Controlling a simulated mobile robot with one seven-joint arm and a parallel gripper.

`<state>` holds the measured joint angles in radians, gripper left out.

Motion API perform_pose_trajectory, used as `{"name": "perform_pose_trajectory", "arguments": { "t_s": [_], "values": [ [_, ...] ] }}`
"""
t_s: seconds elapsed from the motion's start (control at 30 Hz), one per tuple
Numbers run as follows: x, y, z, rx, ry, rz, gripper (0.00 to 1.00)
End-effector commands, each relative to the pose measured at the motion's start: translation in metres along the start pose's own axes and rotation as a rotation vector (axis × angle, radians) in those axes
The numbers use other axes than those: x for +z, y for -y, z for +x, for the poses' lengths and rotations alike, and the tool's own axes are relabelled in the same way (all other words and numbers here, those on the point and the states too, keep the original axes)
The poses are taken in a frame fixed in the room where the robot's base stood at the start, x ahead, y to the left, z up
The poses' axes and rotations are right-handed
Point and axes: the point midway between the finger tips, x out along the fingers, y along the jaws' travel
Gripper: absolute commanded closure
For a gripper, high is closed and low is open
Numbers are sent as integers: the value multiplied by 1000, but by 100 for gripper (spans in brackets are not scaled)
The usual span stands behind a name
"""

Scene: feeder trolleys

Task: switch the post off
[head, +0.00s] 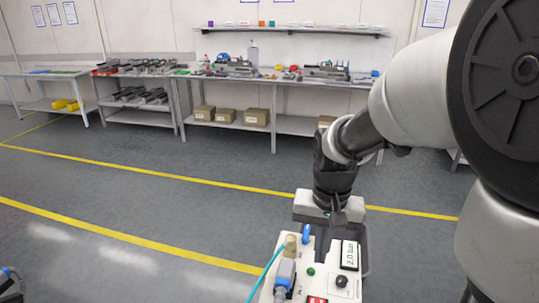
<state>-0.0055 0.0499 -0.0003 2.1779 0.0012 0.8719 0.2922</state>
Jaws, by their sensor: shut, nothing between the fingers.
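The post (325,285) is a pale panel at the bottom centre, cut off by the frame's lower edge. On it are a lit display (349,256) that seems to read 2.0 bar, a green button (311,271), a black knob (341,281) and a red part (317,300) at the bottom edge. A blue lever-like piece (306,233), a tan cylinder (290,245) and a blue-grey fitting (285,274) are at its left. My gripper (338,221) points down over the post's far end, shut and empty. I cannot tell whether it touches anything.
A teal hose (265,273) runs off the post's left side. Workbenches (225,124) with parts and boxes line the far wall. The grey floor with yellow lines is clear between.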

Motion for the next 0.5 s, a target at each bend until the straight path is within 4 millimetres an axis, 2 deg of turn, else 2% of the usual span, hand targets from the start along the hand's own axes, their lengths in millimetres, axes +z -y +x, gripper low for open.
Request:
{"name": "perform_pose_trajectory", "arguments": {
  "t_s": [0.03,0.13,0.5],
  "values": [
    [-2,1,14,5,16,8,100],
    [-5,2,26,10,33,21,100],
    [-6,2,29,13,40,27,100]
  ]
}}
